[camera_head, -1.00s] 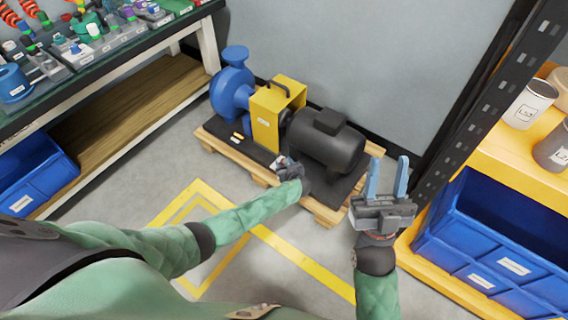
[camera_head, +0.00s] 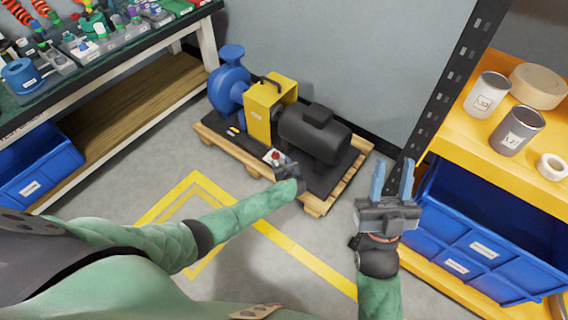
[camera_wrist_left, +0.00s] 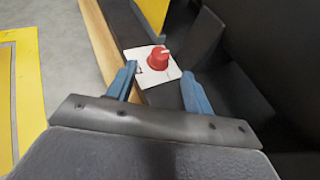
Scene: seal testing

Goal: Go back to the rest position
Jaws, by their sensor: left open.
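My right gripper (camera_head: 391,181) is open and empty, its two blue fingers pointing up in front of the yellow shelf. My left arm reaches in from the left to the pump pallet. My left gripper is open in the left wrist view (camera_wrist_left: 160,85), with nothing held between its fingers. A red knob (camera_wrist_left: 158,57) on a white plate (camera_wrist_left: 138,56) lies just beyond the left fingertips, apart from them as far as I can see. The knob also shows in the head view (camera_head: 275,155), beside the left hand. The left fingertips are hard to make out in the head view.
A blue pump (camera_head: 229,88) with a yellow guard (camera_head: 262,108) and dark motor (camera_head: 316,135) stands on a wooden pallet (camera_head: 237,152). A yellow shelf (camera_head: 455,125) with cans and a blue crate (camera_head: 475,246) is at right. A workbench (camera_head: 120,55) is at left.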

